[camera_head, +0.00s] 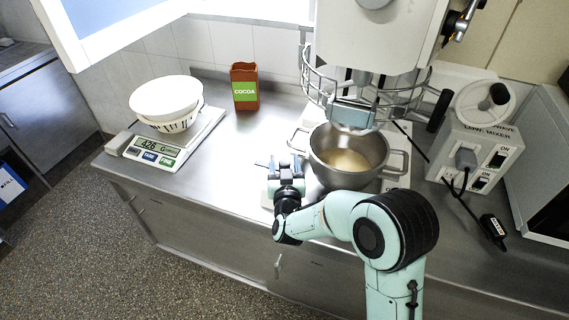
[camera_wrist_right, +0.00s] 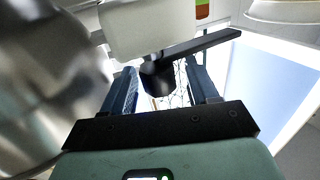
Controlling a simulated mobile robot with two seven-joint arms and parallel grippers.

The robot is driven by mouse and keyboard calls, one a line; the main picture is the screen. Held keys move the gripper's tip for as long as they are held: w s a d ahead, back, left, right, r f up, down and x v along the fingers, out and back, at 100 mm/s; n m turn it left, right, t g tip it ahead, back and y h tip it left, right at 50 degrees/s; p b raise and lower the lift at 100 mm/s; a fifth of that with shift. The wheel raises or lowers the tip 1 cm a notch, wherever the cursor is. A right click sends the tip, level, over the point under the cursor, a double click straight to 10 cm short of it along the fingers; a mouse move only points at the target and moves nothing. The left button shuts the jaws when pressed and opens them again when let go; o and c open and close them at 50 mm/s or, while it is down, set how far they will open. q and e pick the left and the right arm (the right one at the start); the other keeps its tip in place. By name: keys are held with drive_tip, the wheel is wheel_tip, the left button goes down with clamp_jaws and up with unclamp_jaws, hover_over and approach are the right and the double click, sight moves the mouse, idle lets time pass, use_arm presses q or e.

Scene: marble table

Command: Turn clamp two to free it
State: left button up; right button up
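A black clamp lever (camera_wrist_right: 200,47) with a round dark hub (camera_wrist_right: 158,80) shows in the right wrist view, beneath a pale block. I cannot read whether it is clamp two. My right gripper (camera_wrist_right: 160,88) has its two fingers apart, one on each side of the hub, with gaps visible beside it. In the head view the right gripper (camera_head: 287,166) is just left of the steel bowl (camera_head: 340,176), near its left handle, and largely hides the clamp. The bowl holds pale contents and sits under the mixer (camera_head: 375,35). My left gripper is not in view.
A scale (camera_head: 150,152) with a white bowl (camera_head: 166,97) stands at the left. A cocoa box (camera_head: 245,88) is at the back. The mixer's control box (camera_head: 470,150) and a cable are at the right. The steel counter (camera_head: 225,150) is clear between scale and gripper.

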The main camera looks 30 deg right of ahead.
drive_tip(key=b+v, duration=0.1)
drive_tip(key=v, duration=1.2)
drive_tip(key=shift+s, duration=0.2)
drive_tip(key=shift+a, duration=0.1)
